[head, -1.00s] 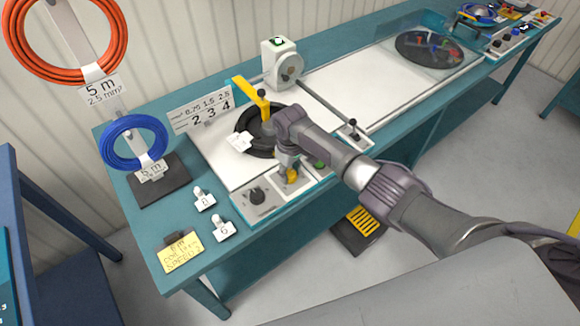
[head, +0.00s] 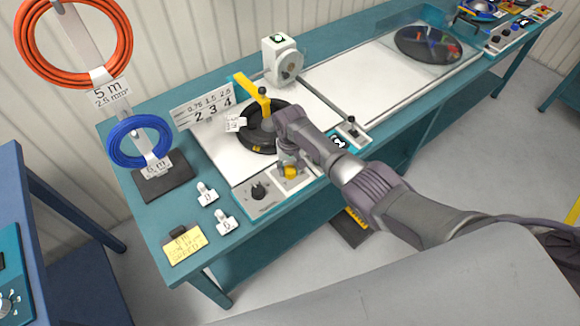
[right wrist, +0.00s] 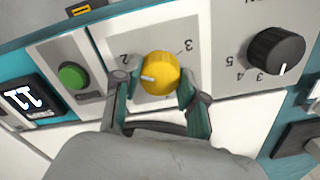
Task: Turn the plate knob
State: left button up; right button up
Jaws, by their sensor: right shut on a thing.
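The yellow knob (right wrist: 160,72) sits on a white panel, with "2" at its upper left and "3" at its upper right. Its white mark points left in the right wrist view. My right gripper (right wrist: 157,88) is shut on it, one teal finger on each side. In the head view the yellow knob (head: 291,172) shows below my right gripper (head: 289,163) at the front of the bench. The black round plate (head: 258,140) with a white tag (head: 235,123) lies behind, partly hidden by my arm. My left gripper is out of view.
A black knob (right wrist: 276,51) and a green button (right wrist: 73,76) flank the yellow knob. Blue (head: 138,140) and orange (head: 73,42) cable coils hang at left.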

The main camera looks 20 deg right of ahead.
aim_at(290, 169)
jog(key=shift+w, duration=0.1)
dwell(0.3)
jog(key=o, duration=1.1)
jog(key=shift+o, duration=0.2)
notch_tip(290, 169, up, 12)
